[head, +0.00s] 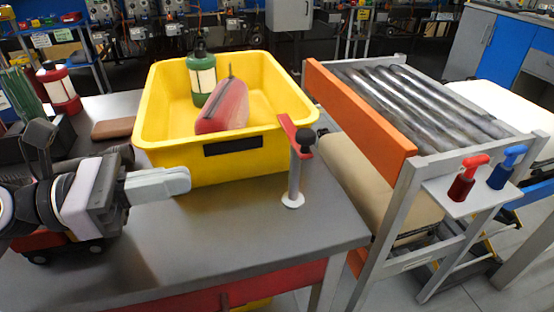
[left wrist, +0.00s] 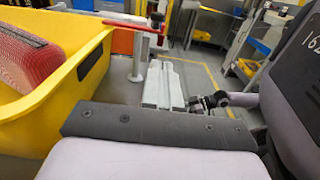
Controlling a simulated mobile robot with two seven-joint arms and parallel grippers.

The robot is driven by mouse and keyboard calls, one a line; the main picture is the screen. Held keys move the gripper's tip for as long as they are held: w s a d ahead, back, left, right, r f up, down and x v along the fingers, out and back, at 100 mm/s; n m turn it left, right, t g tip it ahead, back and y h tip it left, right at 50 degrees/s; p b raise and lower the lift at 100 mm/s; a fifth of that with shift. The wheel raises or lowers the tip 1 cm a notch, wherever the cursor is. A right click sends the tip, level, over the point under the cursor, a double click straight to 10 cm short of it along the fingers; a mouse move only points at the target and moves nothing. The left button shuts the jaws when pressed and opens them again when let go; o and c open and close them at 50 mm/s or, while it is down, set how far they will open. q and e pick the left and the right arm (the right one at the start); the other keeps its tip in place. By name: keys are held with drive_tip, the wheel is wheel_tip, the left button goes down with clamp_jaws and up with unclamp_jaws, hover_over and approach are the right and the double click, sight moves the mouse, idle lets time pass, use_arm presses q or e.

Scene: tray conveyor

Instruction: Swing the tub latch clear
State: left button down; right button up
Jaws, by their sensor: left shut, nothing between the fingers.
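The yellow tub (head: 165,150) stands on the grey table and also shows in the left wrist view (left wrist: 70,95). The latch stands at its front right corner: a grey post (head: 294,183) with a red arm (head: 289,128) and a black knob (head: 306,137). The red arm reaches from the knob back over the tub's rim. In the left wrist view the latch arm (left wrist: 133,25) is at the top, beyond my fingers. My left gripper (head: 184,180) is shut and empty, in front of the tub, left of the post and apart from it. My right gripper is not in view.
A red case (head: 222,107) and a green-and-white bottle (head: 203,78) are in the tub. A roller conveyor (head: 415,95) with an orange side board (head: 355,108) stands right.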

use_arm(q)
drive_tip(key=shift+d, duration=0.1)
drive_tip(key=p, duration=0.5)
approach(300, 158)
drive_tip(key=x, duration=0.5)
drive_tip(key=shift+x, duration=0.9)
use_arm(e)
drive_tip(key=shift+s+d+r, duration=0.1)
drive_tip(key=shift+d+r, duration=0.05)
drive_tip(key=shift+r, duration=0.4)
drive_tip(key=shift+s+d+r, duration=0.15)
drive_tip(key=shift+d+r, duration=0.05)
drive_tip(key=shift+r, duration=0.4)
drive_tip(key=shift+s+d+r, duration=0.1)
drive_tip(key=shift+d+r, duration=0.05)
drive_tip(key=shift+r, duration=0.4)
use_arm(q)
drive_tip(key=shift+t+p, duration=0.3)
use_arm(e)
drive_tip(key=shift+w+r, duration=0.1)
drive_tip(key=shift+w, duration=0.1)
